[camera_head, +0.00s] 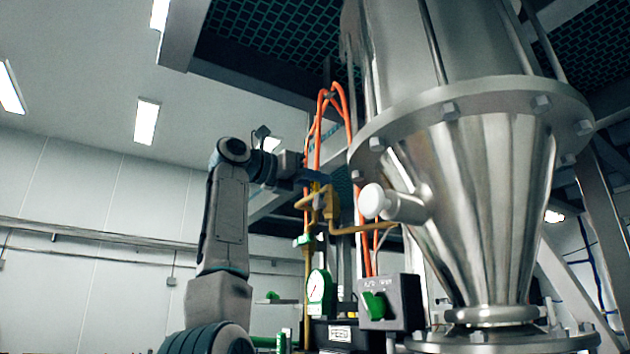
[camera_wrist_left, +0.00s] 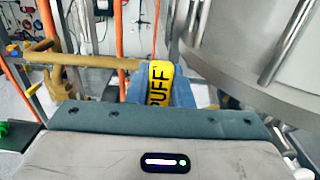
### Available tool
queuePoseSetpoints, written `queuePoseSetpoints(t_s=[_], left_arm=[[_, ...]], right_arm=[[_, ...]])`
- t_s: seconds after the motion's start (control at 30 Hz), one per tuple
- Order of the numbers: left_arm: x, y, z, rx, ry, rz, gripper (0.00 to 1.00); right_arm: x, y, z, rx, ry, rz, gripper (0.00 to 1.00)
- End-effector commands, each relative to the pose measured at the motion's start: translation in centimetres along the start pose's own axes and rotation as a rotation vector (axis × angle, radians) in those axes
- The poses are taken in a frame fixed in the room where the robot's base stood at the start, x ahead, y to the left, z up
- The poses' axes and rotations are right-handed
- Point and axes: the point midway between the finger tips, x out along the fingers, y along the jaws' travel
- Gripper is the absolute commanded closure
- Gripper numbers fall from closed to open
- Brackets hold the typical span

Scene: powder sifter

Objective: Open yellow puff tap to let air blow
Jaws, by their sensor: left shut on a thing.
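The yellow puff tap (camera_wrist_left: 160,80), its handle marked "PUFF" in black, sits at the middle of the left wrist view, on a yellow-brown pipe (camera_wrist_left: 90,61). My left gripper (camera_wrist_left: 162,95) is shut on the handle, with its blue fingers around it. In the head view my left gripper (camera_head: 318,178) reaches the tap's pipework (camera_head: 330,205) left of the steel cone; the tap handle itself is mostly hidden by the gripper there. My right gripper is not in view.
A large steel hopper cone (camera_head: 470,200) with a bolted flange stands close on the right. Orange hoses (camera_head: 321,120) rise behind the tap. A round gauge (camera_head: 319,287) and a grey box with a green switch (camera_head: 391,303) are below. The left is open room.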

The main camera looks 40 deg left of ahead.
Motion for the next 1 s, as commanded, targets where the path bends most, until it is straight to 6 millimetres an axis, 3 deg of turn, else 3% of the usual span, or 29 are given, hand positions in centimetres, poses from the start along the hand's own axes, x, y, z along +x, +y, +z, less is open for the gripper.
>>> queuePoseSetpoints(t_s=[0.03, 0.07, 0.17, 0.57, 1.0], left_arm=[[0.2, 0.1, -0.4, -0.004, 0.011, -0.002, 1.0], [0.2, 0.1, -0.4, -0.004, 0.011, -0.002, 0.78], [0.2, 0.1, -0.4, -0.003, 0.01, -0.002, 0.59], [-0.8, 0.0, -0.3, 0.0, 0.003, 0.0, 0.58], [-8.9, 0.1, -0.5, -0.002, 0.005, -0.001, 0.58]], right_arm=[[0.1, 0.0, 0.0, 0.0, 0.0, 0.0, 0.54], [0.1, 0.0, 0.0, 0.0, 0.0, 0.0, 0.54], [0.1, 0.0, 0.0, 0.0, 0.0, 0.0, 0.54], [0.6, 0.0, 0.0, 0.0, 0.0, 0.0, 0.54], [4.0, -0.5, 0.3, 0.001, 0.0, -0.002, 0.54]])
